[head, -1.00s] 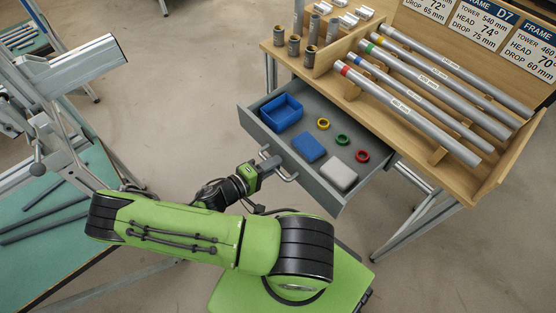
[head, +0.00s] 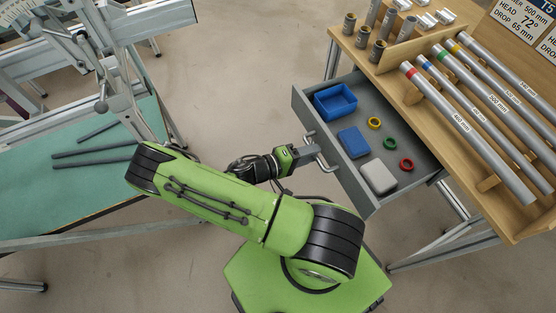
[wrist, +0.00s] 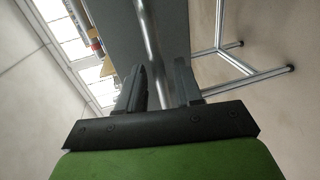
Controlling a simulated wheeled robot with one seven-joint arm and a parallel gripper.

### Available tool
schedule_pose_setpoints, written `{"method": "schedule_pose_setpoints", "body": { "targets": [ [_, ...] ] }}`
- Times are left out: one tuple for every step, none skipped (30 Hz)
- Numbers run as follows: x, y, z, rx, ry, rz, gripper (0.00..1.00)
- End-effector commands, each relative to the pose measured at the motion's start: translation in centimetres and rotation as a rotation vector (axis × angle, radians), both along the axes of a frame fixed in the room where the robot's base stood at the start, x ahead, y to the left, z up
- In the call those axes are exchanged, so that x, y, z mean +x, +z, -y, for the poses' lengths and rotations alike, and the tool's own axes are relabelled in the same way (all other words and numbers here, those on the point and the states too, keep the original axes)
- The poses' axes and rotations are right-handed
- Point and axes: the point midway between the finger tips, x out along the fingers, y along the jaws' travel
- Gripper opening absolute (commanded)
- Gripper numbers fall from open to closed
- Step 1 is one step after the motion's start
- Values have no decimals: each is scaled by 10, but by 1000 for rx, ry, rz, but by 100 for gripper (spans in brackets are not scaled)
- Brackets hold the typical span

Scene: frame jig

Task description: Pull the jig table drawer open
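The jig table drawer (head: 350,181) is grey and stands pulled out from under the wooden table top, its inside open to view. Its bar handle (head: 328,166) is on the front face; in the wrist view the handle (wrist: 150,35) runs as a pale bar down between the fingers. My gripper (head: 313,150) is at the handle, in front of the drawer. In the wrist view my gripper (wrist: 160,80) has its two dark fingers apart, with a gap visible to the right of the bar. How deep the bar sits between the fingers is hard to tell.
The drawer holds a blue bin (head: 335,101), a blue box (head: 353,142), a grey box (head: 379,177) and coloured rings (head: 389,144). Tubes lie on the table top (head: 395,84). A green-topped bench (head: 60,190) stands at left.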

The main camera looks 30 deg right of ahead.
Motion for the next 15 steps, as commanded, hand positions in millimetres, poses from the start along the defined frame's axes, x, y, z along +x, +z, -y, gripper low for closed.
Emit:
{"method": "schedule_pose_setpoints", "body": {
  "targets": [
    [3, 4, -13, 4, 6, 1, 35],
    [5, 6, -21, 5, 7, 2, 35],
    [7, 9, -33, 5, 8, 3, 35],
    [7, 11, -41, 5, 7, 2, 35],
    [9, 13, -50, 5, 8, 2, 35],
    [11, 15, -61, 5, 7, 2, 35],
    [12, 17, -69, 5, 7, 3, 35],
    [13, 18, -78, 5, 7, 3, 35],
    [15, 20, -88, 5, 6, 2, 35],
    [16, 22, -96, 4, 6, 3, 35],
    [17, 24, -103, 4, 6, 3, 35],
    [18, 25, -111, 3, 5, 2, 35],
    [19, 26, -117, 4, 4, 1, 35],
    [20, 27, -121, 3, 4, 0, 35],
    [20, 28, -127, 2, 3, 1, 35]
  ]
}}
